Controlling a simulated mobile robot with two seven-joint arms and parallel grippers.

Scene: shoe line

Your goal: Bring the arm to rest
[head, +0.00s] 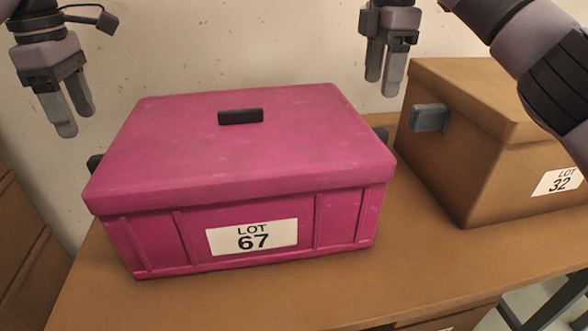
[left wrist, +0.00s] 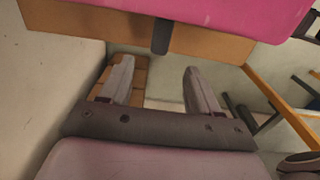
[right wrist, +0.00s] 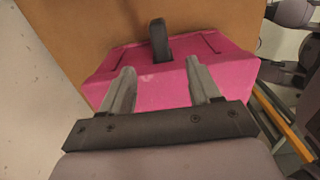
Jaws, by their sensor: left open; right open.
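My left gripper (head: 71,117) is open and empty, pointing down in the air at the upper left, left of the pink box. Its two spread fingers also show in the left wrist view (left wrist: 158,78). My right gripper (head: 382,84) is open and empty, pointing down above the gap between the pink box and the brown box. Its fingers show in the right wrist view (right wrist: 158,80), in front of the pink box's side. Both grippers look clear of the boxes. My right arm comes in from the upper right.
A closed pink box (head: 253,165) with a dark lid handle (head: 240,116) and a LOT 67 label stands on a wooden table (head: 400,262). A brown box (head: 470,130) labelled LOT 32 stands on the right. A pale wall (head: 240,40) is behind. Table front is clear.

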